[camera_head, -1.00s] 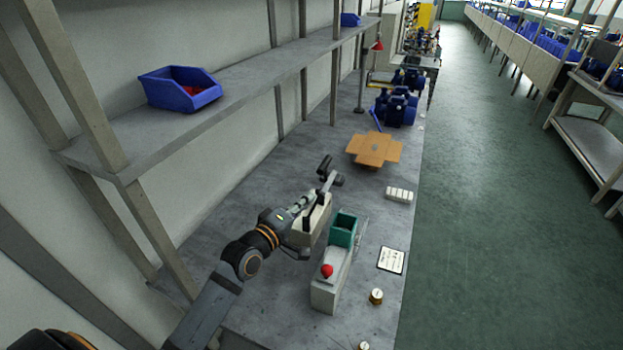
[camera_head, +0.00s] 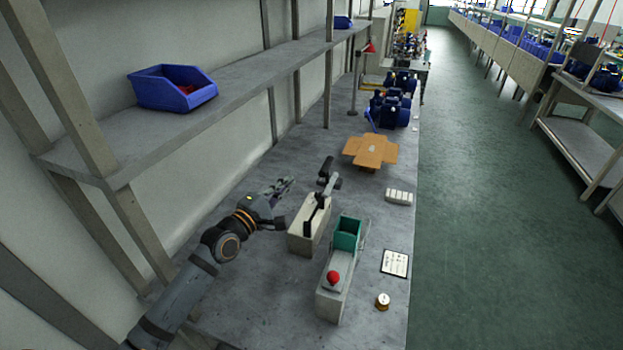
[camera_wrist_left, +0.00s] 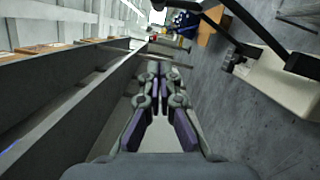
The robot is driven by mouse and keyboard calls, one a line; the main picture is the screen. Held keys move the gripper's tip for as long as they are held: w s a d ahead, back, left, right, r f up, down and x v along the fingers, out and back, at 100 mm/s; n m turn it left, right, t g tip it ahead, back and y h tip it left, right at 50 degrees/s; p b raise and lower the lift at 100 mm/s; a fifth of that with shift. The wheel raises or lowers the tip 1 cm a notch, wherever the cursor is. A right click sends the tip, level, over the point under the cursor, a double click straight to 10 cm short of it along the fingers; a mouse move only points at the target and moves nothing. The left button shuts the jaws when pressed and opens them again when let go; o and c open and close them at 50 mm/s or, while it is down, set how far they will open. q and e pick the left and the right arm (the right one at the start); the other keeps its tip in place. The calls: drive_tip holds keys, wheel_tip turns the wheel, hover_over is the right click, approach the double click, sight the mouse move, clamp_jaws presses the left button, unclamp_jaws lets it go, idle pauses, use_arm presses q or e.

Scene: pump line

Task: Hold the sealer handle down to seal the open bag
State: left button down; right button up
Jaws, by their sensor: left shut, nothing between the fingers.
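The sealer (camera_head: 308,232) is a cream block with a black handle (camera_head: 322,190) that stands raised, tilted up towards the far side. In the left wrist view the sealer body (camera_wrist_left: 275,82) and its black arm (camera_wrist_left: 260,30) show at the right. My left gripper (camera_head: 287,184) is left of the sealer, apart from the handle, pointing away along the table. Its fingers (camera_wrist_left: 160,82) are shut and empty in the left wrist view. I cannot make out the open bag in these frames. My right gripper is not in view.
A grey machine (camera_head: 335,295) with a red knob and green bin (camera_head: 347,233) stands right of the sealer. An open cardboard box (camera_head: 371,152) lies beyond. A shelf (camera_head: 215,110) with a blue bin (camera_head: 172,88) overhangs the left side. A label card (camera_head: 395,263) lies at the right.

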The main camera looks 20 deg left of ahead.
use_arm(q)
drive_tip(key=w+d+r+p, duration=0.1)
drive_tip(key=w+d, duration=0.4)
drive_tip(key=shift+w+d+r, duration=0.2)
drive_tip(key=shift+w+d, duration=0.1)
drive_tip(key=shift+d, duration=0.1)
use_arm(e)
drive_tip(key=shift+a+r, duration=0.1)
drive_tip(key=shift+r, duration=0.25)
use_arm(q)
drive_tip(key=shift+w+a+f, duration=0.1)
drive_tip(key=shift+p, duration=0.3)
